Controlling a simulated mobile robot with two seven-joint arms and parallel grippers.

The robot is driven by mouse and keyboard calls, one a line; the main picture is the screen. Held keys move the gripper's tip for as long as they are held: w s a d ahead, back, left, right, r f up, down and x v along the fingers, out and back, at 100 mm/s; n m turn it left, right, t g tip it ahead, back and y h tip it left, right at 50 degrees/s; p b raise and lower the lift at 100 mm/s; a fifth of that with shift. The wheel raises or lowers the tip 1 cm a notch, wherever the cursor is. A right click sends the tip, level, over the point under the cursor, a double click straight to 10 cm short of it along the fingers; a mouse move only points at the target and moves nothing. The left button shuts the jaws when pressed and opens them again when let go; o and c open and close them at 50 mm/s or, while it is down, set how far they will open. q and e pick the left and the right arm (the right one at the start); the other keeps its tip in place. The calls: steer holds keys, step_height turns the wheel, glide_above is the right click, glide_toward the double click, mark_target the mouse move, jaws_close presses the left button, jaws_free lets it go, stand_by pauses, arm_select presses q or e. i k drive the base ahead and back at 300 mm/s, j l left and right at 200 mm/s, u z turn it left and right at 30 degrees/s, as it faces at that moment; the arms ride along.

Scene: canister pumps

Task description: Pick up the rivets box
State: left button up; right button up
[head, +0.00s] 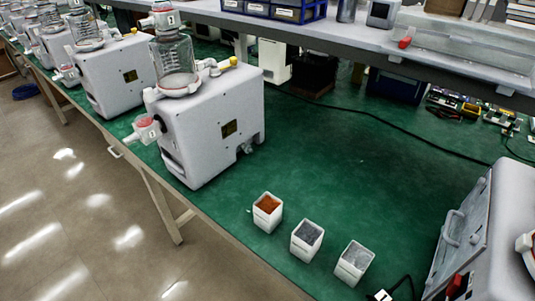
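Three small white open-topped boxes stand in a slanting row on the green tabletop near its front edge. The left box (267,214) holds orange-brown contents. The middle box (306,241) holds dark grey contents. The right box (353,264) holds lighter grey contents. The pieces inside are too small to make out, and I see no readable labels, so I cannot tell which one is the rivets box. Neither of my grippers is in view.
A white pump (210,125) with a glass canister (175,65) stands behind the boxes to the left. Another white machine (505,235) stands at the right edge. A black cable crosses the green table (350,165), which is largely clear behind the boxes. A shelf (400,55) overhangs the back.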

mark_target(268, 209)
steer(key=j, duration=0.35)
steer(key=k+j+z, duration=0.1)
steer(key=j, duration=0.3)
steer(key=i+j, duration=0.15)
steer(key=j, duration=0.2)
steer(key=i+j+z, duration=0.1)
steer(key=j, duration=0.3)
steer(key=i+j, duration=0.15)
steer(key=j, duration=0.2)
steer(key=z, duration=0.05)
